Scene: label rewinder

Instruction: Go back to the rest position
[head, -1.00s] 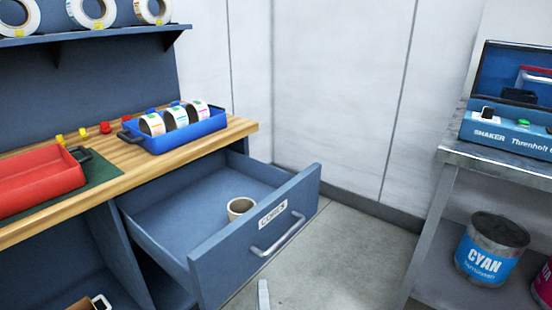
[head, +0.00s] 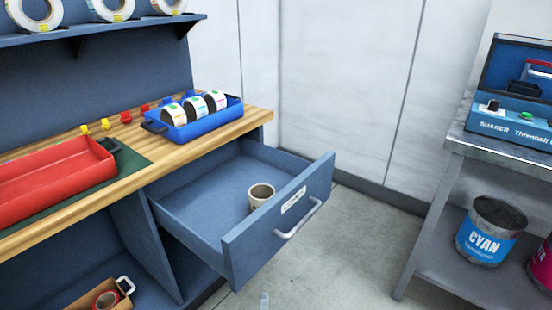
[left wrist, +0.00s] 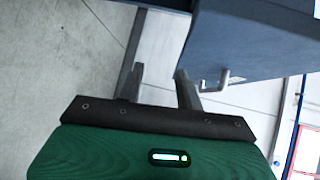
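The blue drawer (head: 205,220), labelled CORES, stands pulled out, with one cardboard core (head: 261,195) upright inside. Its handle (head: 299,219) is clear of my fingers in the head view. In the left wrist view the drawer (left wrist: 250,45) lies beyond and right of the fingers. My right gripper is not in view.
A blue tray (head: 215,123) with label rolls and a red tray (head: 60,180) sit on the wooden bench (head: 130,175). On the right stands a metal table (head: 470,150) with a shaker (head: 515,125) and a cyan can (head: 488,232) below. The floor (head: 350,245) between is free.

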